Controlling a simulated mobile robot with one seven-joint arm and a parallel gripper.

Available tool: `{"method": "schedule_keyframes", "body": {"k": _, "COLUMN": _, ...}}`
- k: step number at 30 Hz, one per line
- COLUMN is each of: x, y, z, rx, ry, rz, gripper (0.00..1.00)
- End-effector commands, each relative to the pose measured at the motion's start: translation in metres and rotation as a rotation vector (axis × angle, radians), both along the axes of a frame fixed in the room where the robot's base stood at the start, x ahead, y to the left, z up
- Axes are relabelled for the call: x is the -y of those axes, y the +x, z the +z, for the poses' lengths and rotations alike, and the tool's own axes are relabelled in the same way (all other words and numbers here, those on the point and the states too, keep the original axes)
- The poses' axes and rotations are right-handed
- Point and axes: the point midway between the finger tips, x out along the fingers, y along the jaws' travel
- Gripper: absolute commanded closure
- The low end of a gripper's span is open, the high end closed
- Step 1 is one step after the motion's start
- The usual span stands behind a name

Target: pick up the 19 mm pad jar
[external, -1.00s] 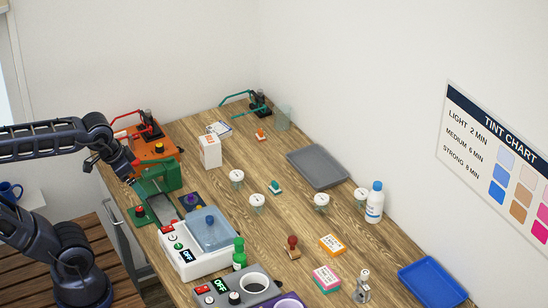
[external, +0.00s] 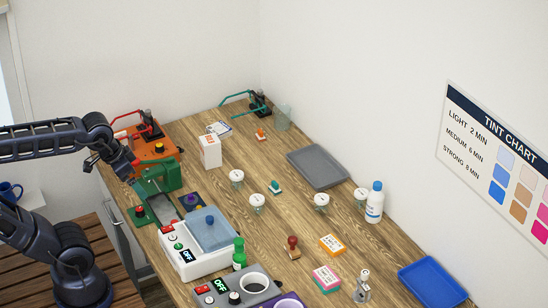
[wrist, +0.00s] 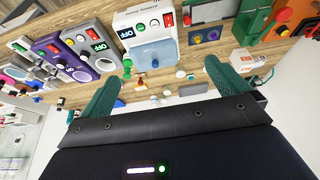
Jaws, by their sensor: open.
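Several small clear jars with white lids stand upright on the wooden table in the external view: one at the left rear (external: 237,176), one in front of it (external: 257,199), one further right (external: 322,199) and one by the white bottle (external: 361,193). Their lid markings are too small to read, so I cannot tell which is the 19 mm pad jar. In the wrist view my gripper (wrist: 160,82) is open, its two green fingers wide apart with nothing between them. In the external view my arm's end is at the table's left edge, well away from the jars.
A white machine with a blue lid (external: 208,230) and a green device (external: 165,176) stand between my arm and the jars. A white bottle (external: 374,203), a grey tray (external: 317,167), a green-capped bottle (external: 239,256) and a stamp (external: 293,246) are around them. Bare wood surrounds most jars.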

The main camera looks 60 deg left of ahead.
Motion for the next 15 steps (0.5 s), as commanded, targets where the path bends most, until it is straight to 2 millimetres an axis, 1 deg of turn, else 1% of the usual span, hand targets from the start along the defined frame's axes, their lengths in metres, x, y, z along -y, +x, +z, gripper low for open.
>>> {"method": "schedule_keyframes", "body": {"k": 1, "x": 0.0, "y": 0.0, "z": 0.0, "rx": 0.0, "ry": 0.0, "rz": 0.0, "gripper": 0.08}}
{"method": "schedule_keyframes", "body": {"k": 4, "x": 0.0, "y": 0.0, "z": 0.0, "rx": 0.0, "ry": 0.0, "rz": 0.0, "gripper": 0.28}}
{"method": "schedule_keyframes", "body": {"k": 5, "x": 0.0, "y": 0.0, "z": 0.0, "rx": 0.0, "ry": 0.0, "rz": 0.0, "gripper": 0.31}}
{"method": "schedule_keyframes", "body": {"k": 12, "x": 0.0, "y": 0.0001, "z": 0.0, "rx": 0.0, "ry": 0.0, "rz": 0.0, "gripper": 0.31}}
{"method": "schedule_keyframes", "body": {"k": 15, "x": -0.0001, "y": 0.0036, "z": 0.0007, "rx": -0.003, "ry": 0.003, "rz": -0.006, "gripper": 0.31}}
